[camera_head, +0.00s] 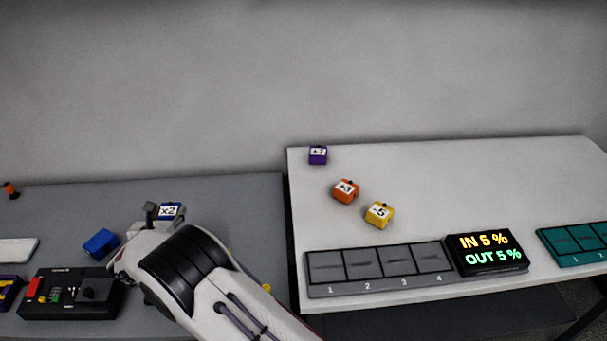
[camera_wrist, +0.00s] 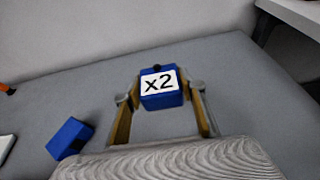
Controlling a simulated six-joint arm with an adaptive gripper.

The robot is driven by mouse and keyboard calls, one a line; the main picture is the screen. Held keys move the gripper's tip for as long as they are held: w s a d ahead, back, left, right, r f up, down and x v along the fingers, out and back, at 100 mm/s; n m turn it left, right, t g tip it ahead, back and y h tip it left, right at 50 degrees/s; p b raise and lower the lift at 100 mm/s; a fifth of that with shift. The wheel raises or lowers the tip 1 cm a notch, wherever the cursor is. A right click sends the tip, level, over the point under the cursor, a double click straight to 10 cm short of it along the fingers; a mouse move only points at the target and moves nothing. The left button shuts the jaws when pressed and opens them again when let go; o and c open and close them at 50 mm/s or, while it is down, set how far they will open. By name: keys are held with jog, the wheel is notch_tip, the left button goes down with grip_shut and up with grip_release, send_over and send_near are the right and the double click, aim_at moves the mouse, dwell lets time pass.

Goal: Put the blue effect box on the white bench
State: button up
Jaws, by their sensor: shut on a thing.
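The blue effect box (camera_head: 170,211) has a white "x2" label and a dark knob on top. In the wrist view the blue effect box (camera_wrist: 161,93) sits between the two fingers of my gripper (camera_wrist: 160,98), which is shut on it. In the head view my gripper (camera_head: 160,217) is over the grey table at the left, partly hidden by my own arm. I cannot tell whether the box touches the table. The white bench (camera_head: 480,180) stands to the right, its surface level with or above the grey table.
On the bench are purple (camera_head: 318,155), orange (camera_head: 346,191) and yellow (camera_head: 379,214) boxes, a grey slotted tray (camera_head: 380,288) and a display (camera_head: 487,254). The bench's back right is clear.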

jog(key=shift+r, duration=0.15)
notch_tip(320, 180, up, 29)
jog(key=w+d, duration=0.5)
jog(key=d, duration=0.5)
jog(key=w+d, duration=0.5)
jog(key=d, duration=0.5)
jog(key=w+d, duration=0.6)
jog(key=d, duration=0.4)
jog(key=s+d+f, duration=0.1)
jog(key=s+d, duration=0.1)
jog(key=d, duration=1.4)
jog(key=s+d, duration=0.2)
jog(key=d, duration=1.5)
notch_tip(320, 180, down, 17)
jog(key=shift+f, duration=0.1)
jog(key=shift+f, duration=3)
